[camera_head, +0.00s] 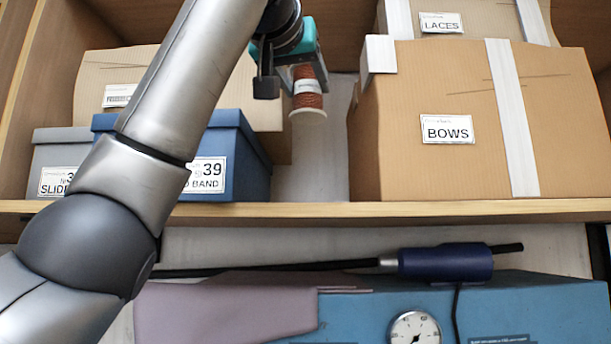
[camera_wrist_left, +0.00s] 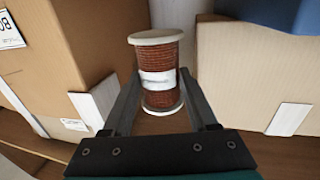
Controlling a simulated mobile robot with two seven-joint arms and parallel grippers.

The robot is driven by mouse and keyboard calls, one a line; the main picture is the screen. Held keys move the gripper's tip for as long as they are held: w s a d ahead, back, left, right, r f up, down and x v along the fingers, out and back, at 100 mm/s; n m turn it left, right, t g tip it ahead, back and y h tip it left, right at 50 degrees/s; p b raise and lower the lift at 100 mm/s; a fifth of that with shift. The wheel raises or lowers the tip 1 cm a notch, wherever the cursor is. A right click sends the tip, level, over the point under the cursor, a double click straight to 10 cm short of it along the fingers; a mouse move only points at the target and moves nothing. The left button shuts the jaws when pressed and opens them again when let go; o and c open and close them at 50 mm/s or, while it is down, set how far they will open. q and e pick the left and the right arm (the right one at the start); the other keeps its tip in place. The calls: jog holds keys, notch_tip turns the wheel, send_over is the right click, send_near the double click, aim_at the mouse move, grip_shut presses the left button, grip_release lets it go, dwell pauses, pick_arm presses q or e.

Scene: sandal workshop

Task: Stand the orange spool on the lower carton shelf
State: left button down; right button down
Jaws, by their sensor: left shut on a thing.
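The orange spool (camera_head: 308,100) has rusty orange thread, a white label band and pale end flanges. My left gripper (camera_head: 299,72) is shut on it, in the gap between the cartons. In the left wrist view the spool (camera_wrist_left: 157,52) sits between the two dark fingers (camera_wrist_left: 160,80), roughly upright. Its lower flange shows below them. I cannot tell whether the spool touches the carton shelf (camera_head: 400,209) or hangs above it. My right gripper is not in view.
A large BOWS carton (camera_head: 440,160) stands right of the gap. A blue box (camera_head: 240,150), a grey box (camera_head: 62,150) and a tan carton (camera_head: 100,75) stand left. Bare shelf shows between them. Below are a blue machine (camera_head: 520,305) and a dial (camera_head: 414,328).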

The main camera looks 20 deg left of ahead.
pick_arm(q)
jog(key=shift+w+f+b, duration=0.1)
jog(key=shift+f+b, duration=0.9)
jog(key=shift+f, duration=5.65)
jog(key=shift+f, duration=0.1)
jog(key=c, duration=0.6)
grip_release()
jog(key=shift+f, duration=0.15)
jog(key=shift+c, duration=0.2)
jog(key=o, duration=0.4)
jog(key=shift+o, duration=0.3)
jog(key=shift+r, duration=0.2)
